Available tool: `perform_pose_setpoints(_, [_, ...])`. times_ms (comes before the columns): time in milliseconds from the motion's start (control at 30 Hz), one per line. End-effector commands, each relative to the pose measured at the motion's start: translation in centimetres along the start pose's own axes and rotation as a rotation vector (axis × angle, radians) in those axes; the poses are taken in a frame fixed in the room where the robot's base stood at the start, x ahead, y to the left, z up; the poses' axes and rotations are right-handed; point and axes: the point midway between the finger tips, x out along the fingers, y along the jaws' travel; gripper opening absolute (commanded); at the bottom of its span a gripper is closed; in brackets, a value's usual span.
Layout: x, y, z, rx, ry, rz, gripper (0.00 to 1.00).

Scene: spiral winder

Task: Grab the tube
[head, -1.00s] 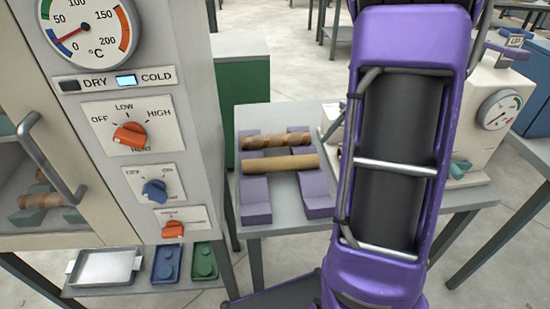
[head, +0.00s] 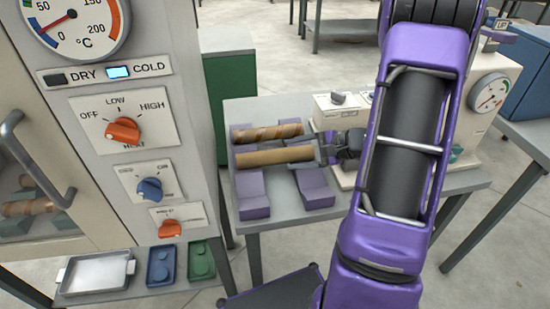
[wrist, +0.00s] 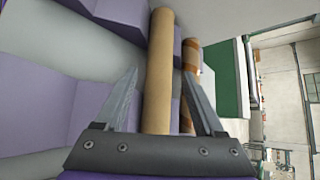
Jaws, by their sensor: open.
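A plain tan cardboard tube (head: 272,156) lies across purple cradles on a small grey table. Behind it lies a tube with brown spiral stripes (head: 267,133). My gripper (head: 319,150) is at the right end of the plain tube, partly hidden by my arm in the head view. In the wrist view my gripper (wrist: 163,88) is open, with the plain tube (wrist: 158,75) running lengthwise between its fingers. The striped tube (wrist: 190,60) is partly behind the right finger there. Whether a finger touches a tube cannot be told.
Two empty purple cradles (head: 252,194) stand at the table's front. A cream machine with a gauge (head: 490,93) stands at the right. An oven panel with knobs (head: 123,130) is close on the left. A metal tray (head: 95,272) and blue and green blocks sit below it.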

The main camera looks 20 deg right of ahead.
Motion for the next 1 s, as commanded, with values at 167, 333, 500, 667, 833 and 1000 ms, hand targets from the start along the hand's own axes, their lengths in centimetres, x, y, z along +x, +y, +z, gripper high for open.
perform_pose_setpoints(167, [2.5,0.0,0.0,-0.001,-0.001,0.001,0.71])
perform_pose_setpoints(333, [3.4,0.0,0.1,-0.001,-0.001,0.001,0.71])
perform_pose_setpoints(500, [6.0,0.1,0.6,-0.002,-0.003,0.003,0.71])
perform_pose_setpoints(667, [7.7,0.0,0.5,-0.001,-0.001,0.001,0.71])
perform_pose_setpoints(833, [8.0,0.0,0.5,-0.001,0.001,0.000,0.71])
perform_pose_setpoints(1000, [8.0,0.0,0.5,-0.001,0.001,0.000,0.60])
